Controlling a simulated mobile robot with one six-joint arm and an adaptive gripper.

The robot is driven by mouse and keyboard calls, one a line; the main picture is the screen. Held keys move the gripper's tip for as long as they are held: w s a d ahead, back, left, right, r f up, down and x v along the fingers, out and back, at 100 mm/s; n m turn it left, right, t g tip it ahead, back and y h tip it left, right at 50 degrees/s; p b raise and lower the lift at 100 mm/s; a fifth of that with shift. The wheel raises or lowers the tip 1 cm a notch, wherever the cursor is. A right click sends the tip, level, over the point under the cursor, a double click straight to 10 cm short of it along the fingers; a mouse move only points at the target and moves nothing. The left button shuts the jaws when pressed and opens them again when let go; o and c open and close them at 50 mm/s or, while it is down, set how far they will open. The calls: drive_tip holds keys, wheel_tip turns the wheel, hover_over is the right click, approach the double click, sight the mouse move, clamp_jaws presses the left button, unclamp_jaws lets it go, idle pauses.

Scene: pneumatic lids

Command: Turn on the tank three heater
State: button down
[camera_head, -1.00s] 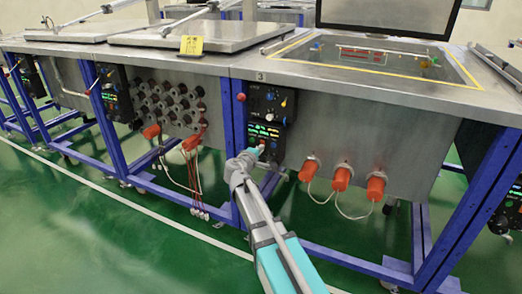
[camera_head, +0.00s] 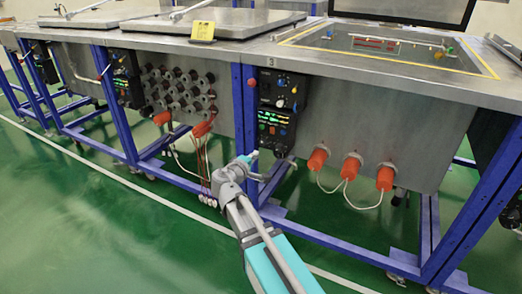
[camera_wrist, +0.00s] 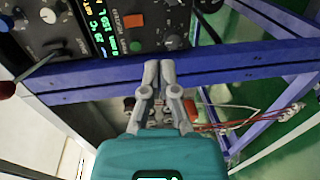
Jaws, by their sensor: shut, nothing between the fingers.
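The tank marked 3 (camera_head: 271,62) has a black control panel (camera_head: 281,100) on its front, with knobs above, a lit green display (camera_head: 274,118) in the middle and small buttons below. My gripper (camera_head: 252,156) is shut and empty, low and left of the panel. In the wrist view, my fingertips (camera_wrist: 159,65) overlap a blue frame post; contact cannot be told.
The blue post (camera_head: 243,115) stands directly left of the panel, with a red knob (camera_head: 251,83) near its top. Orange connectors (camera_head: 352,167) with white cables stick out right of the panel. Cables (camera_head: 204,165) hang to the left. The green floor in front is clear.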

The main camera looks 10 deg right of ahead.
drive_tip(key=shift+f+v, duration=0.2)
drive_tip(key=shift+v, duration=0.8)
drive_tip(key=s+d+f+m+g+y+p, duration=0.45)
drive_tip(key=s+d+f+m+g, duration=0.5)
drive_tip(key=s, duration=0.35)
drive_tip(key=s+a+f+m+g+y+p, duration=0.1)
drive_tip(key=s+a+g+y, duration=0.1)
drive_tip(key=s+g+y, duration=0.3)
wheel_tip(320, 180, up, 38)
drive_tip(key=s+t+p, duration=0.1)
drive_tip(key=p, duration=3.7)
drive_tip(key=shift+d, duration=0.25)
drive_tip(key=shift+s+f, duration=0.1)
